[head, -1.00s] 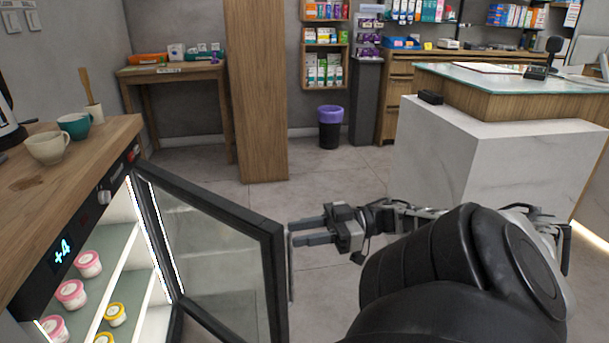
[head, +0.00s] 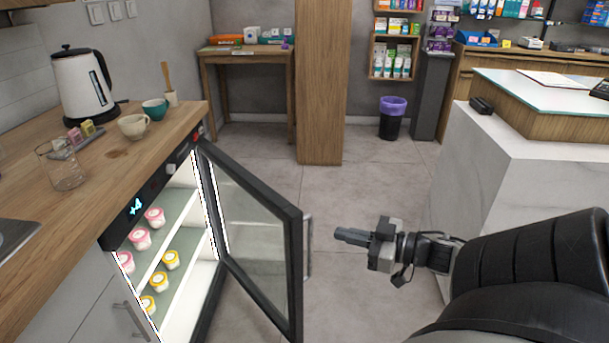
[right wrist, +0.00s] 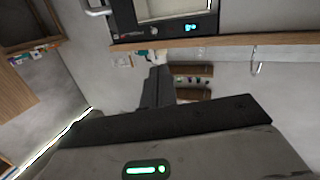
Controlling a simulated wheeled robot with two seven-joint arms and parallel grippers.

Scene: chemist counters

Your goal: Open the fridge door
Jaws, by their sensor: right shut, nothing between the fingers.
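The small fridge (head: 125,228) under the wooden counter stands open. Its dark-framed glass door (head: 255,240) is swung well out from the lit shelves, with a light vertical handle (head: 307,246) on its outer edge. White cups with pink and yellow lids (head: 154,217) stand on the shelves. My right gripper (head: 338,233) is shut and empty, just right of the handle and apart from it. In the right wrist view its dark fingers (right wrist: 157,88) show together, with the fridge's front panel (right wrist: 185,28) and lit display at the top. My left gripper is not in view.
The wooden counter (head: 100,180) holds a kettle (head: 85,85), cups (head: 133,126) and a glass (head: 63,166). A wooden pillar (head: 320,90) and a bin (head: 391,118) stand behind. A white marble counter (head: 500,170) is at right. The floor (head: 385,185) between is clear.

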